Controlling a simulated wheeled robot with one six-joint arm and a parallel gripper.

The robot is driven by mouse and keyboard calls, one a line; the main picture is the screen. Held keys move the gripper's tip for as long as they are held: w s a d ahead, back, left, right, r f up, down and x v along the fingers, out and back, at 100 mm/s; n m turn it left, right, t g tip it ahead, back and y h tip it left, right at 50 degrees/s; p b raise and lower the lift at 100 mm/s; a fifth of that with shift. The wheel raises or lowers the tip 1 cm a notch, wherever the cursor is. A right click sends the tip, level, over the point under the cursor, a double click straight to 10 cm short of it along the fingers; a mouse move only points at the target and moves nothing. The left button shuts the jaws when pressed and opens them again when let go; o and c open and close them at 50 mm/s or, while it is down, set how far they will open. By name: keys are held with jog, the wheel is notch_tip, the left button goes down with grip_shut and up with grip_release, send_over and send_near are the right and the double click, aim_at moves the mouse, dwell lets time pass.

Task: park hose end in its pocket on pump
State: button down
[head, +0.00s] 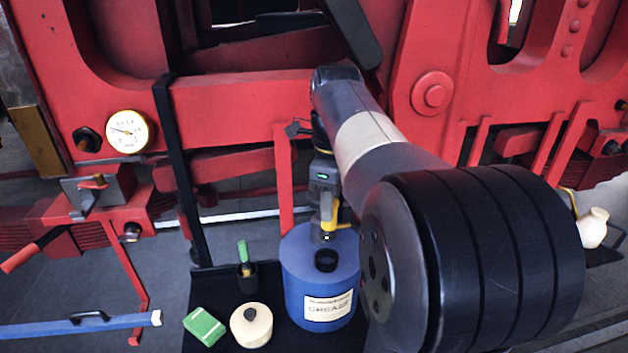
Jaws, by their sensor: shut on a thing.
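My gripper (326,234) points down above the blue grease drum (300,270), which carries a label reading GREASE and seems to be the pump. It is shut on a small yellow piece (333,213), apparently the hose end, largely hidden by the fingers. A short black ring (326,261) stands on the drum's lid, just below the fingertips, and looks like the pocket. The fingertips appear a little above the ring; I cannot tell whether the held piece touches it. The drum's right side and any hose there are hidden behind my arm.
A black tray (212,274) holds the drum, a green-and-white block (205,327), a cream round can (251,325) and a green-handled brush in a dark cup (246,268). A black post (180,170) rises at left. Red machinery (230,95) with a gauge (129,131) stands behind.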

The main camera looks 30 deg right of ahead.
aim_at(328, 232)
jog(key=shift+w+f, duration=0.1)
jog(key=shift+w, duration=0.4)
jog(key=shift+s+f+b, duration=0.2)
jog(key=shift+f+b, duration=0.3)
jog(key=shift+b, duration=0.2)
notch_tip(328, 232, down, 4)
jog(key=b, duration=0.3)
jog(key=shift+r+b, duration=0.2)
jog(key=shift+b, duration=0.15)
jog(key=shift+r+p, duration=0.1)
jog(key=shift+p, duration=0.2)
jog(key=shift+f, duration=0.2)
jog(key=shift+f, duration=0.2)
jog(key=shift+f+b, duration=0.8)
jog(key=shift+f, duration=0.7)
jog(key=c, duration=1)
grip_release()
